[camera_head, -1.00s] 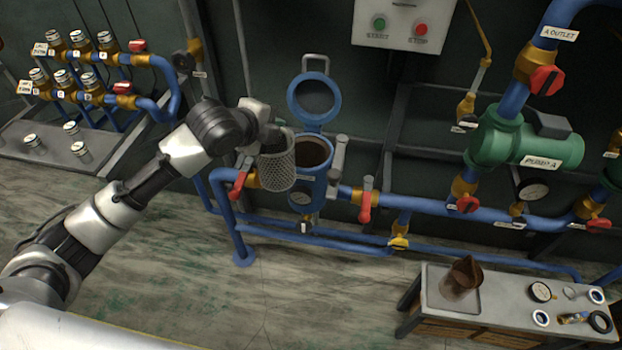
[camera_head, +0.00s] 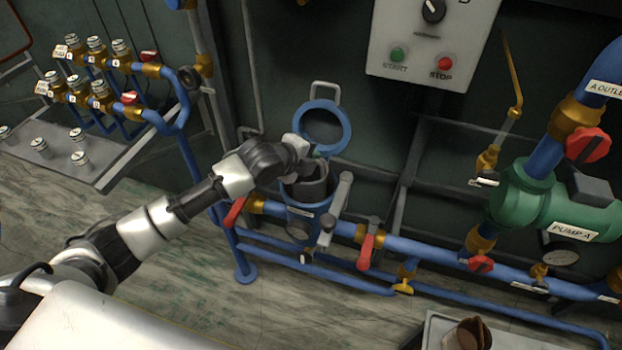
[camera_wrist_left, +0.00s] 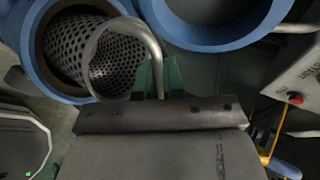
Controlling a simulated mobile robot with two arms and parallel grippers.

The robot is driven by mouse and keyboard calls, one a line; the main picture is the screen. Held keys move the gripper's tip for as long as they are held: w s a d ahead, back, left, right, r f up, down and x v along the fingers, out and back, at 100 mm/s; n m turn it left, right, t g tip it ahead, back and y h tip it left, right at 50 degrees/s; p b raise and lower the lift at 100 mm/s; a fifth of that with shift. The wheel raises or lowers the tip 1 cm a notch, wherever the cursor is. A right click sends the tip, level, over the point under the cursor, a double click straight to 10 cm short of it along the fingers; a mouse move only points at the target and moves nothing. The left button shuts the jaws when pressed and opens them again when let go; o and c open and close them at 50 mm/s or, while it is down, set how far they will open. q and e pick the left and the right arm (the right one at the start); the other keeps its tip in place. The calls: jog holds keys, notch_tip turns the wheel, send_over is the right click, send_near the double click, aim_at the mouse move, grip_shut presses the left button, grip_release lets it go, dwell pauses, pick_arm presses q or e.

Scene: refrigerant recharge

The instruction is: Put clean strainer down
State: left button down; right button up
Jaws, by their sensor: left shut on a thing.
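The clean strainer is a grey perforated metal basket with a curved handle; it shows large in the left wrist view (camera_wrist_left: 105,55). It sits inside the mouth of the blue strainer housing (camera_head: 307,215), mostly hidden by its wall, and its upper part shows in the head view (camera_head: 307,187). My left gripper (camera_head: 314,163) is over the housing mouth, shut on the strainer's handle (camera_wrist_left: 150,45). The housing's round blue lid (camera_head: 343,135) stands open behind. My right gripper is not in view.
Blue pipes with red-handled valves (camera_head: 368,247) run beside the housing. Green pump A (camera_head: 550,205) is at the right. A bench (camera_head: 437,328) at the bottom right holds a brown, dirty-looking strainer (camera_head: 468,334). A control box (camera_head: 428,45) hangs above.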

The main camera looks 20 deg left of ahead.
aim_at(311, 178)
pick_arm(q)
jog(key=shift+d+f, duration=0.1)
jog(key=shift+f, duration=0.8)
notch_tip(311, 178, down, 5)
jog(key=shift+w+f, duration=0.1)
jog(key=shift+f, duration=0.1)
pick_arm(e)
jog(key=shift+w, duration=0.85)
pick_arm(q)
jog(key=shift+f, duration=0.1)
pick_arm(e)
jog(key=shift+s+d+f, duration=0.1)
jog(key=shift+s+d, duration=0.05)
pick_arm(q)
jog(key=c, duration=1.2)
grip_release()
jog(key=shift+c, duration=0.2)
